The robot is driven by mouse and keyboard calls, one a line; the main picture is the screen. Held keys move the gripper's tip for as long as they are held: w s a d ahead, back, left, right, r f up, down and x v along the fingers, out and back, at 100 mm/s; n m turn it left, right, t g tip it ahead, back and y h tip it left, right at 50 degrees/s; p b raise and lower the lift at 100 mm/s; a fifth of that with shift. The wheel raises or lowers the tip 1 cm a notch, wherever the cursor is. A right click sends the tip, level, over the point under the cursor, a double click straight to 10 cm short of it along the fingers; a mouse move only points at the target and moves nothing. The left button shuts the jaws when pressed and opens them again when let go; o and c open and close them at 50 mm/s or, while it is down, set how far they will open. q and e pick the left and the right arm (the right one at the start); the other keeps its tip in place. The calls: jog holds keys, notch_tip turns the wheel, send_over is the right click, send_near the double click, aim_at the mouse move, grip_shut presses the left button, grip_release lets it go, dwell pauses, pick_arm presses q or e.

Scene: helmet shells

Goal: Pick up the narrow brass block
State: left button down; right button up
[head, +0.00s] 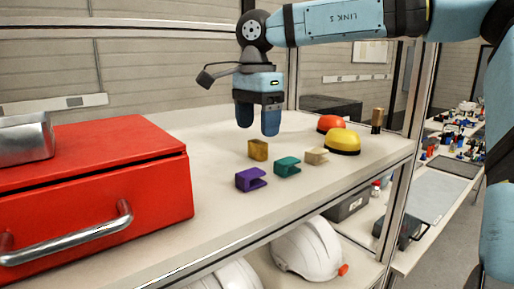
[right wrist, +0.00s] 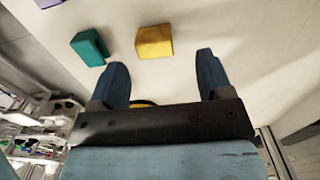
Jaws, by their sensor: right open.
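A small brass-yellow block (head: 258,150) stands on the white shelf top, behind the purple and teal clips. It also shows in the right wrist view (right wrist: 154,41), just beyond the fingertips and between their lines. My right gripper (head: 257,129) points down above the block, apart from it. Its two fingers are spread with nothing between them, as the right wrist view also shows (right wrist: 162,62). A slim upright brown-gold piece (head: 377,117) with a dark lower part stands at the far right. My left gripper is not in view.
A purple clip (head: 251,179), a teal clip (head: 287,166) and a cream clip (head: 316,156) lie near the block. A red shell (head: 331,123) and a yellow shell (head: 343,140) sit to the right. A red toolbox (head: 100,180) fills the left. White helmets (head: 305,248) are below.

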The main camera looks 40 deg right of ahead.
aim_at(258, 141)
jog(key=shift+s+a+f+p, duration=0.1)
jog(key=shift+s+f+p, duration=0.05)
jog(key=shift+f+p, duration=0.2)
jog(key=f, duration=0.1)
jog(key=f+p, duration=0.1)
jog(key=f, duration=0.1)
jog(key=shift+s+a+f, duration=0.1)
jog(key=shift+s+f, duration=0.1)
jog(key=shift+f, duration=0.1)
jog(key=shift+w+f, duration=0.15)
jog(key=shift+f, duration=0.25)
jog(key=shift+c, duration=0.4)
jog(key=c, duration=1.1)
